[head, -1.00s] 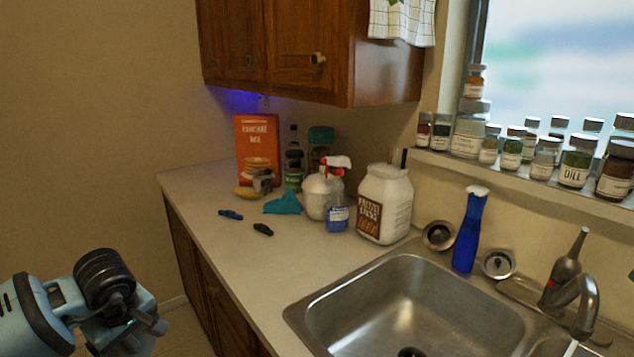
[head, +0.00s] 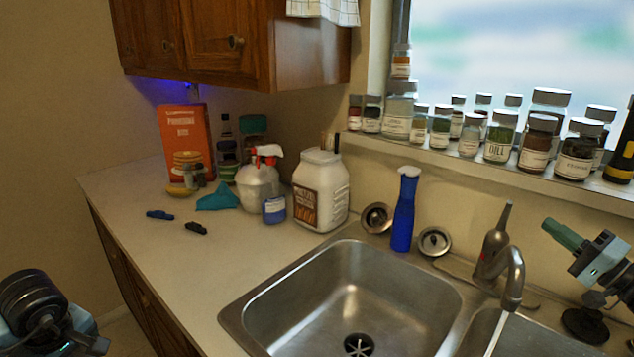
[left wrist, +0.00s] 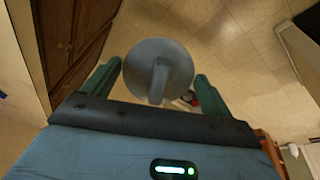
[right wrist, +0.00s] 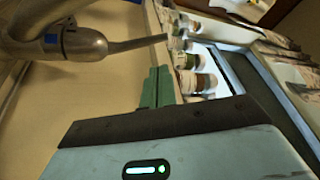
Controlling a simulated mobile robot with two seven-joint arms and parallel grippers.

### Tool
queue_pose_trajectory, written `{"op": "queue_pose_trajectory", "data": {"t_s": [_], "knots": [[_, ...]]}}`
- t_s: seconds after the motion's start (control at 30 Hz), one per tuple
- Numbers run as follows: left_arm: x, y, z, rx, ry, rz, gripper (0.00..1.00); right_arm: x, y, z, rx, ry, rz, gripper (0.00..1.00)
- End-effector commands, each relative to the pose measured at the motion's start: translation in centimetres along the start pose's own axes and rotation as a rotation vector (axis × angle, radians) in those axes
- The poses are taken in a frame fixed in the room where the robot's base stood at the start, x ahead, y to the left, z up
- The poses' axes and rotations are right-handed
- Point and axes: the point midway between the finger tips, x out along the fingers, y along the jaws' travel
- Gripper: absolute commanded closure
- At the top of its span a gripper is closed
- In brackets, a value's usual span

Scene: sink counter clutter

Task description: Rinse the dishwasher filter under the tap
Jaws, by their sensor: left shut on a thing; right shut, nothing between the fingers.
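The tap (head: 510,272) stands at the back of the sink, its thin lever (head: 497,235) pointing up. In the right wrist view the lever (right wrist: 125,45) runs across the upper left, near my fingers. My right gripper (head: 552,229) is shut and empty, to the right of the tap and apart from it. Its closed fingers also show in the right wrist view (right wrist: 155,88). My left gripper (left wrist: 155,85) is shut on a grey round piece with a raised grip, apparently the dishwasher filter (left wrist: 150,52), over the floor. Its fingers are outside the head view.
The steel sink (head: 290,290) has an open, empty basin with a drain (head: 358,345). A blue bottle (head: 403,215), a white tub (head: 320,185) and a spray bottle (head: 258,180) stand behind and left. Several spice jars (head: 497,140) line the sill. The front-left counter (head: 165,265) is clear.

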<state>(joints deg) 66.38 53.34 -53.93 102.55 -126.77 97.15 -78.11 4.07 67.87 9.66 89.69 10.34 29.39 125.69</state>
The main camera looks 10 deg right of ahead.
Motion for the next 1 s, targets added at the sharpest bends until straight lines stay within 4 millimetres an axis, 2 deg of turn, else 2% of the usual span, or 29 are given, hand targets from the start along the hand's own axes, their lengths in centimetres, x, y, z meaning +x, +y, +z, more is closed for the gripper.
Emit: {"op": "queue_pose_trajectory", "data": {"t_s": [0.03,0.3,0.63,1.0], "knots": [[0.8,-0.2,0.3,0.002,-0.005,-0.010,0.39,0.5,0.2,0.1,0.000,-0.001,0.002,1.00],[2.6,-0.5,0.9,0.007,-0.016,-0.031,0.39,2.8,0.2,0.1,0.000,-0.001,0.001,1.00],[3.9,-0.8,1.4,0.011,-0.025,-0.047,0.39,5.4,0.1,0.0,-0.001,0.000,0.000,1.00],[4.2,-0.9,1.4,0.012,-0.026,-0.050,0.39,7.5,0.1,0.0,0.000,0.000,0.001,1.00]]}}
